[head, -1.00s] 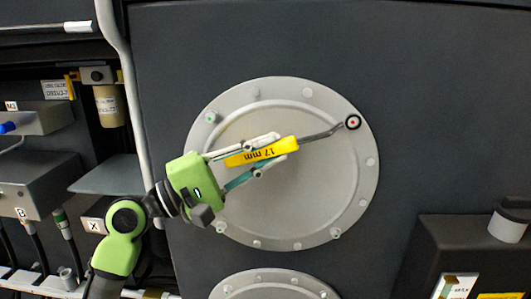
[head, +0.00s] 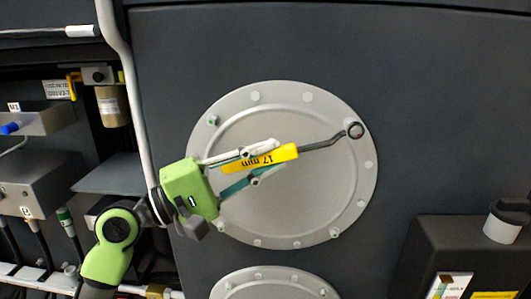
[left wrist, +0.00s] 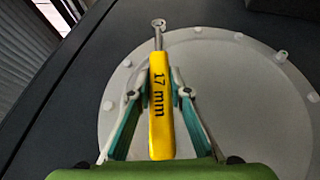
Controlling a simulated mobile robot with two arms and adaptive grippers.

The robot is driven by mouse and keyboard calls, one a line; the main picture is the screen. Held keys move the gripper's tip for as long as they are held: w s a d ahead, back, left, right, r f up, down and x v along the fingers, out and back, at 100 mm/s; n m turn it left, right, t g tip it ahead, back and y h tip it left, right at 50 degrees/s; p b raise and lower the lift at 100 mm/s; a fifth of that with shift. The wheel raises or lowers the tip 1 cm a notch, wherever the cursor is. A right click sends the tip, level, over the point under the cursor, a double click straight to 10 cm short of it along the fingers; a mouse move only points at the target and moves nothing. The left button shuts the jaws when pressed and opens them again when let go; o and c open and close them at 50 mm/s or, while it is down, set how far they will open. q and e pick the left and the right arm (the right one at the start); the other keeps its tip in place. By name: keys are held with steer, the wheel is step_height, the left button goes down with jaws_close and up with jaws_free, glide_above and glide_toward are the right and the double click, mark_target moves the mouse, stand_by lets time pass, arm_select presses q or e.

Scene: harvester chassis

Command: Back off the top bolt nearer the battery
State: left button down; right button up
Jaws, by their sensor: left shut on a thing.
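A round grey cover (head: 290,190) with several bolts around its rim is on the dark chassis wall; it also shows in the left wrist view (left wrist: 240,110). My left gripper (head: 262,162) is shut on the yellow handle of a 17 mm wrench (head: 275,158), in front of the cover. The wrench's shank reaches up and right. Its ring end (head: 355,130) lies over the bolt at the cover's upper right and hides most of it; I cannot tell how deep it sits. The wrench also shows in the left wrist view (left wrist: 160,105). My right gripper is out of view.
A dark box (head: 460,250) with a grey cap (head: 507,222) stands out at the lower right. A second round cover (head: 275,285) is below. A pale pipe (head: 130,90) and grey boxes with cables are at the left. The wall above the cover is clear.

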arm_select(q)
steer(key=s+p, duration=0.2)
steer(key=s, duration=0.6)
stand_by(1.5)
